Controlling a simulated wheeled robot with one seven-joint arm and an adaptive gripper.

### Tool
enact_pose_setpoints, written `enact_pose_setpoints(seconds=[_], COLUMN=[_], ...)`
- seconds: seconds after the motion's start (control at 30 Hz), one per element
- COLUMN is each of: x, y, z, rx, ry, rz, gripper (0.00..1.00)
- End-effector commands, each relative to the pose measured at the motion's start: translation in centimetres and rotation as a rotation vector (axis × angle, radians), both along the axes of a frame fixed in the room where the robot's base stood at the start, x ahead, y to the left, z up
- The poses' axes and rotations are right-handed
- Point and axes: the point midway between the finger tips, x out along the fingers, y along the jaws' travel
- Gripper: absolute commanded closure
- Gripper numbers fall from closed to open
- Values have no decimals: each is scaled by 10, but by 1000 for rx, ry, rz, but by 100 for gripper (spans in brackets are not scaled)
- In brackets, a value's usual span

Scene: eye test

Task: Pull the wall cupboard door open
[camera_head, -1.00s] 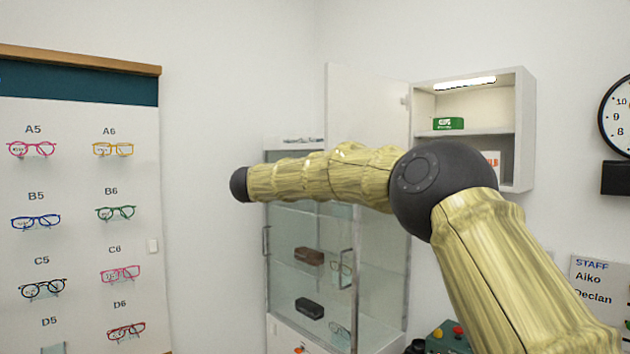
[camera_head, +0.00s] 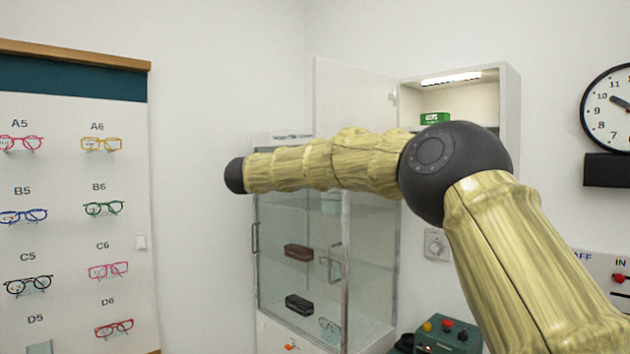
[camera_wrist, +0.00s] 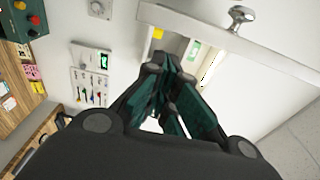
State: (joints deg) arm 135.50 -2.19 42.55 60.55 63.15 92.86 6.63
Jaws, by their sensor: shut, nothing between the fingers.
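The white wall cupboard (camera_head: 510,110) hangs on the wall in the head view. Its door (camera_head: 350,95) stands wide open, swung out to the left. A lit strip and a green box (camera_head: 435,118) show inside; my arm hides the lower part. In the wrist view the door (camera_wrist: 282,62) appears as a tilted pale strip with a metal knob (camera_wrist: 240,16) on its upper side. My gripper (camera_wrist: 163,75) is shut and empty, below the strip in that picture and apart from the knob. The head view does not show my gripper.
A spectacles board (camera_head: 75,220) is at left, and a clock (camera_head: 610,105) at right. A dark green box with buttons (camera_head: 447,338) sits low, near my arm.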

Motion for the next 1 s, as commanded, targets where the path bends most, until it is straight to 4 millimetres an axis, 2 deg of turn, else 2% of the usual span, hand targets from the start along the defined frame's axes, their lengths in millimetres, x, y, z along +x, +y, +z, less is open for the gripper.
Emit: enact_pose_setpoints(seconds=[0.07,0.7,1.0], x=[-4,2,3], y=[-2,85,100], z=[-4,-2,-1], rx=[1,0,0], ry=[1,0,0], rz=[2,4,3], gripper=[100,100,100])
